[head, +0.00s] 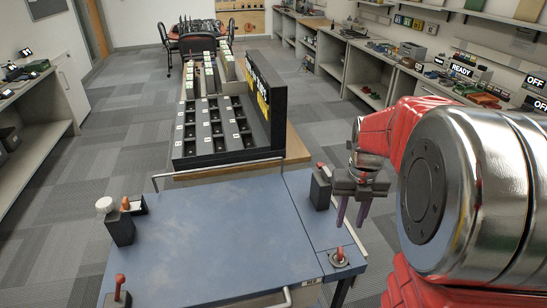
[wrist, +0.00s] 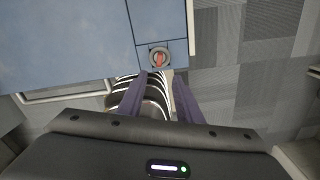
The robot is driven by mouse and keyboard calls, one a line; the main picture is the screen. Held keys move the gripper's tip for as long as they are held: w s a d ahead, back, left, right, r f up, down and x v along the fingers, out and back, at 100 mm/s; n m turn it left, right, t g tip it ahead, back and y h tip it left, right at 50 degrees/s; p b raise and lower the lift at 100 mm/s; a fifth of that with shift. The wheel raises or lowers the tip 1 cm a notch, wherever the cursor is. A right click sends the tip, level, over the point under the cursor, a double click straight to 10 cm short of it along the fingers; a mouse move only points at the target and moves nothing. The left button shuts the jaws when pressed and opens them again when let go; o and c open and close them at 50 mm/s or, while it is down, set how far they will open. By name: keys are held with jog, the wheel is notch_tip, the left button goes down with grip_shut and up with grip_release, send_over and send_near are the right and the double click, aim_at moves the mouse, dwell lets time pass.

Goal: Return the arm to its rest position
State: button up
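My arm, red with shiny metal joints, fills the right side of the head view. My gripper (head: 353,218) hangs from it with purple fingers pointing down, over the right edge of the blue-topped cart (head: 215,235). The fingers are apart with a gap between them. In the wrist view, my gripper (wrist: 158,82) also shows both fingers spread, and nothing is held between them. A striped, shiny curved surface shows below and between the fingers there. The cart top (wrist: 60,40) shows at the upper left.
A red knob (head: 339,257) sits at the cart's near right corner, close to the fingers. Black holders stand at the cart's right (head: 320,188) and left (head: 120,228). A black rack (head: 215,130) stands beyond the cart. Shelved benches line both sides; carpet on the left is open.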

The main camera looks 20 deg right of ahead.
jog(key=s+a+r+m+t, duration=0.2)
jog(key=a+m, duration=0.4)
jog(key=m, duration=0.4)
jog(key=s+a+r+m+t, duration=0.1)
jog(key=s+a+r+m, duration=0.3)
jog(key=a+m, duration=0.3)
jog(key=s+a+r+m+t, duration=0.2)
jog(key=s+a+m, duration=0.3)
jog(key=m, duration=1)
jog(key=shift+s+a+r+t, duration=0.2)
jog(key=shift+a+r+t, duration=0.1)
jog(key=shift+a+r, duration=0.55)
jog(key=shift+a+f, duration=0.15)
